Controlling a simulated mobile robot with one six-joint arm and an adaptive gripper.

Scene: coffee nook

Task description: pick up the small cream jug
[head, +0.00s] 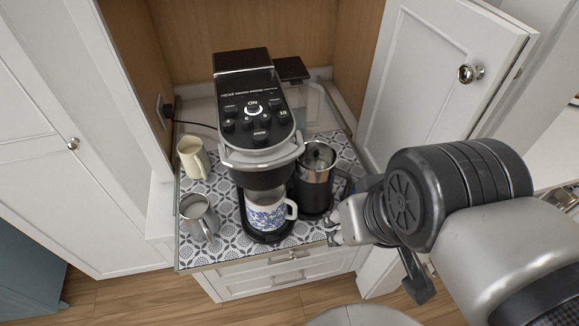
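A small cream jug (194,158) stands at the left side of the counter, left of the coffee machine, with its handle to the right. My gripper (333,230) is at the front right of the counter, near the dark frother jug and well to the right of the cream jug. The coffee machine and the blue-and-white mug lie between them. My gripper's fingers are small and partly hidden here, so I cannot tell whether they are open or shut.
A coffee machine (255,130) stands mid-counter with a blue-and-white mug (266,213) under it. A metal pitcher (198,217) stands in front of the cream jug. A dark frother jug (314,183) stands right. An open cabinet door (430,75) flanks the right.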

